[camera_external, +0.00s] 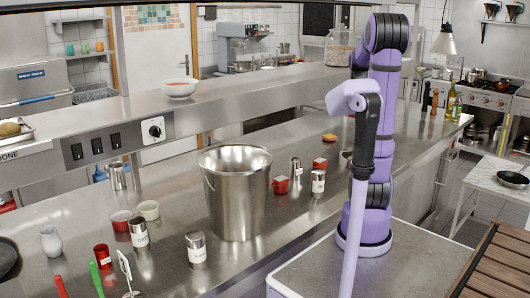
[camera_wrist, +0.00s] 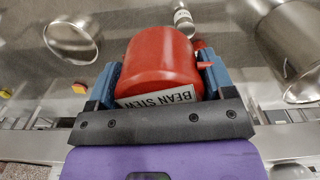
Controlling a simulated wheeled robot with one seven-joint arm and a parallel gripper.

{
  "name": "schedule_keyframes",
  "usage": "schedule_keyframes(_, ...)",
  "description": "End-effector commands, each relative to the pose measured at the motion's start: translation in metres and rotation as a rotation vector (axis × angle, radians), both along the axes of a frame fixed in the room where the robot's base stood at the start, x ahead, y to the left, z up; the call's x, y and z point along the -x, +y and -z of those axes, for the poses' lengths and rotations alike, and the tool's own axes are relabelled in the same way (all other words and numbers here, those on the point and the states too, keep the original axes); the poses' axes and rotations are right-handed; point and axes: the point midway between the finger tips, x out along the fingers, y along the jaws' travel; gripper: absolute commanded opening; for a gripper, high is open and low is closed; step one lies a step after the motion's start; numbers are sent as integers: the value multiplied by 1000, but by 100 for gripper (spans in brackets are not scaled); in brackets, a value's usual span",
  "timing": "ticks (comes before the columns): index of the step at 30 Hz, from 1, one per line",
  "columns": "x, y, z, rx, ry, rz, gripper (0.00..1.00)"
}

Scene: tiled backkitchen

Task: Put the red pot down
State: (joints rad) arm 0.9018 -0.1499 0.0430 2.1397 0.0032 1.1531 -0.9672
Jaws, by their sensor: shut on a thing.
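The red pot (camera_wrist: 158,48) fills the middle of the wrist view, with a white label reading "BEAN STEW" on its near side. My gripper (camera_wrist: 162,66) is shut on it, one blue finger on each side. The steel counter shows beyond the pot; the wrist view does not tell whether the pot touches it or hangs above it. In the external view my arm stands at the right, and I cannot make out the gripper. Small red containers (camera_external: 320,163) (camera_external: 281,184) stand on the counter (camera_external: 300,222) there; I cannot tell whether one is the held pot.
A tall steel bucket (camera_external: 236,195) stands mid-counter; it shows at right in the wrist view (camera_wrist: 288,45). A steel bowl (camera_wrist: 70,40), a yellow item (camera_wrist: 79,88) and a labelled canister (camera_wrist: 184,20) lie around the pot. Bare counter shows between them.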

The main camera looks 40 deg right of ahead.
Motion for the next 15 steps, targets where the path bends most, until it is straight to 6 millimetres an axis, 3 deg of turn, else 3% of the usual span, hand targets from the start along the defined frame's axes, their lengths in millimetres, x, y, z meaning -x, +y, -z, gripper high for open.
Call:
schedule_keyframes(8, -63, 43, -1, 6, 5, -193, 42)
schedule_keyframes(15, -124, 110, -1, 9, 7, -413, 42)
